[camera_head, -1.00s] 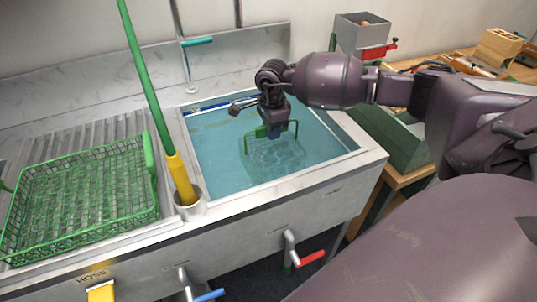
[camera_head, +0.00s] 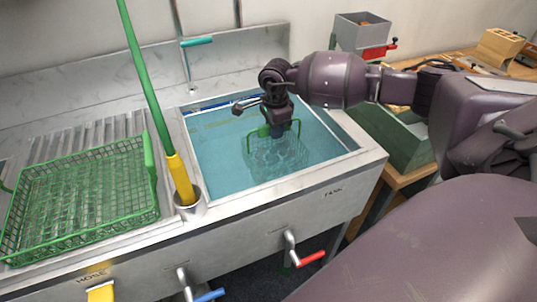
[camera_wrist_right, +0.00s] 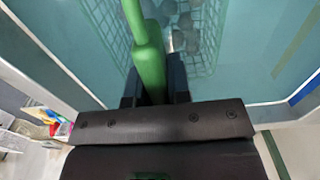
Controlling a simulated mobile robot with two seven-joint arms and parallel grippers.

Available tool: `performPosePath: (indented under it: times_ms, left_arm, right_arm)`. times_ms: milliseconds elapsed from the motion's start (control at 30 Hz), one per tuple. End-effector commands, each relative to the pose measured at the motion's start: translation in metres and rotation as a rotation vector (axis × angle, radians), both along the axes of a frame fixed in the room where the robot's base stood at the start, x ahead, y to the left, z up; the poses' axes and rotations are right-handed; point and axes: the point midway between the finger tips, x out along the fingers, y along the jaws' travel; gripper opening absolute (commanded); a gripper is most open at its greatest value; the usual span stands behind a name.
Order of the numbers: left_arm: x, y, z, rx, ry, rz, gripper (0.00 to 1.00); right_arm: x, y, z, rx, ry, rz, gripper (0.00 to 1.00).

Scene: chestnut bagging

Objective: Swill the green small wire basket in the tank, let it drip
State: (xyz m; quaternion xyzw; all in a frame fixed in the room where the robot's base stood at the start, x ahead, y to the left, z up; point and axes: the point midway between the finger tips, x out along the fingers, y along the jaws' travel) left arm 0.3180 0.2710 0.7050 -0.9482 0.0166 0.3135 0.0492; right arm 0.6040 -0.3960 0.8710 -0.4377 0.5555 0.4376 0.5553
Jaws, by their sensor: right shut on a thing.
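The green small wire basket (camera_head: 272,158) is in the water of the tank (camera_head: 222,168), mostly below the surface. Dark round things lie inside it, blurred by the water. My right gripper (camera_head: 277,128) is over the tank, shut on the basket's green handle. In the right wrist view the handle (camera_wrist_right: 146,50) runs between the two fingers (camera_wrist_right: 157,88), and the wire mesh of the basket (camera_wrist_right: 108,28) shows under water beyond it. My left gripper is in no view.
A large green wire basket (camera_head: 85,195) sits on the ribbed drainboard to the left. A green pole with a yellow grip (camera_head: 180,178) stands in a metal cup between drainboard and tank. A teal-handled tap (camera_head: 197,42) is behind the tank. A grey hopper (camera_head: 361,32) stands back right.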

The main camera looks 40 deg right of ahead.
Motion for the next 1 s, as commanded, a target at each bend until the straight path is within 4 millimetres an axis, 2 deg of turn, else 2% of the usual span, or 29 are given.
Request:
performPosePath:
  times_ms: [267, 1000]
  left_arm:
    - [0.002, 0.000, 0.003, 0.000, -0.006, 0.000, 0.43]
    - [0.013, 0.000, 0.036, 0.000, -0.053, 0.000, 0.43]
  right_arm:
    - [0.001, -0.001, 0.005, 0.000, -0.004, 0.000, 0.00]
    - [0.001, -0.001, 0.063, 0.000, -0.005, 0.000, 0.00]
